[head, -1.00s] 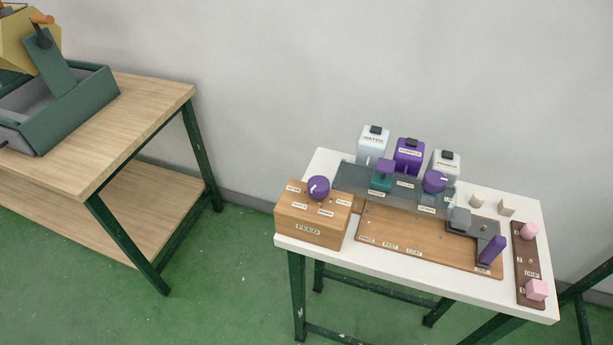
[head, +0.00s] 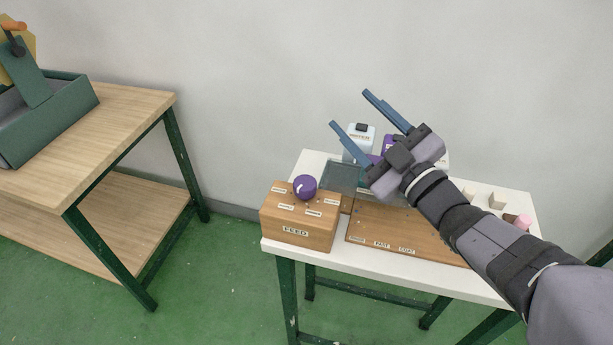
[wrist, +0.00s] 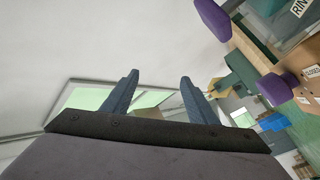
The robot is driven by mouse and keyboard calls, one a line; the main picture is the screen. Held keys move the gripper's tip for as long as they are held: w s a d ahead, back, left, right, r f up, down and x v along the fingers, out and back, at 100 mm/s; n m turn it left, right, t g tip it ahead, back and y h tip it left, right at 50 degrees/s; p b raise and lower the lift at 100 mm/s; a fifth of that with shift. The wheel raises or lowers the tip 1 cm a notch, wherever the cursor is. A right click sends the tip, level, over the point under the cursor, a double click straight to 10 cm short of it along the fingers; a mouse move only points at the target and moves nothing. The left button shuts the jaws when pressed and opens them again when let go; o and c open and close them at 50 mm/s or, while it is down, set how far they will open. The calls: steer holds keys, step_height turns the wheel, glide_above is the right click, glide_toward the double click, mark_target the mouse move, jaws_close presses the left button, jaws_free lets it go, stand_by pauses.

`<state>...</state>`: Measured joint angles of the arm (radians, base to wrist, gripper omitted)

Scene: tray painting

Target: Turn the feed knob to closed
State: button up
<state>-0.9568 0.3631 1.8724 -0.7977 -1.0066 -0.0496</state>
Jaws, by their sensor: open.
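The feed knob (head: 304,187) is a purple round knob with a pale pointer mark, on top of a wooden box (head: 294,232) labelled FEED at the left end of the white table. Small labels surround the knob; most are too small to read. In the wrist view the purple knob (wrist: 273,88) shows at the right, beside a label that seems to read CLOSED. My gripper (head: 350,110) is open and empty, raised above the table's back, up and to the right of the knob, apart from it. Its two blue fingers (wrist: 158,92) show in the wrist view.
A white canister (head: 357,143) and a purple one (head: 388,146) stand behind a dark translucent panel (head: 341,176). A wooden board (head: 385,228) lies right of the box, partly hidden by my arm. A wooden bench (head: 95,130) stands at left. Air above the knob is clear.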

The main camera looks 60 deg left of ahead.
steer(key=s+a+r+n+g, duration=0.15)
steer(key=s+n+g, duration=0.3)
steer(key=s, duration=0.45)
steer(key=m+h+p, duration=0.2)
steer(key=m+p, duration=0.3)
steer(key=m, duration=0.5)
glide_toward(295, 181)
steer(key=shift+n, duration=0.25)
steer(key=a, duration=0.5)
steer(key=shift+s+f, duration=0.15)
steer(key=shift+f, duration=0.15)
steer(key=shift+p+x, duration=0.9)
steer(key=shift+x, duration=2.8)
steer(key=shift+f, duration=0.1)
steer(key=c, duration=1.1)
steer(key=shift+o, duration=0.2)
steer(key=shift+s+d+n+g+h, duration=0.1)
steer(key=shift+s+n+g+h, duration=0.15)
steer(key=shift+n+g+h, duration=0.7)
steer(key=shift+s+d+n+g+h, duration=0.1)
steer(key=shift+s+n+g+h, duration=0.15)
steer(key=shift+n+g, duration=0.75)
steer(key=shift+m+g, duration=0.3)
steer(key=shift+m, duration=0.05)
